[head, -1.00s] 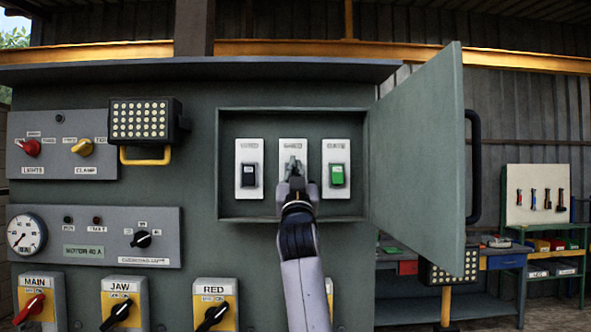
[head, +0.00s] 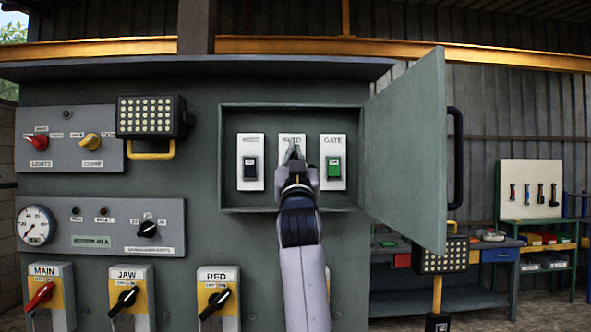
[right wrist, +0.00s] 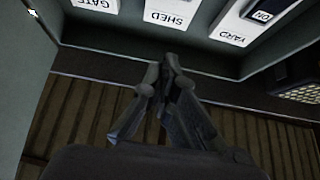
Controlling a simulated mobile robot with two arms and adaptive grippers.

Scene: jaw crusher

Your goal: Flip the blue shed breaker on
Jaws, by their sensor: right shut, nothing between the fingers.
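The open breaker box (head: 230,205) holds three white breaker plates in a row. The middle plate, SHED (head: 285,141), is mostly covered by my right gripper (head: 293,151) in the head view; its rocker is hidden. The right gripper is shut and empty, its tips in front of the upper part of that plate. In the right wrist view the closed fingers (right wrist: 169,62) point toward the SHED label (right wrist: 172,14), shown upside down; the rocker is out of frame. I cannot tell whether the tips touch. My left gripper is not in view.
The dark YARD breaker (head: 250,166) is left of SHED, and the green GATE breaker (head: 334,167) is right. The box door (head: 408,150) stands open at the right. A lamp (head: 152,116) and rotary switches (head: 124,299) are on the panel to the left and below.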

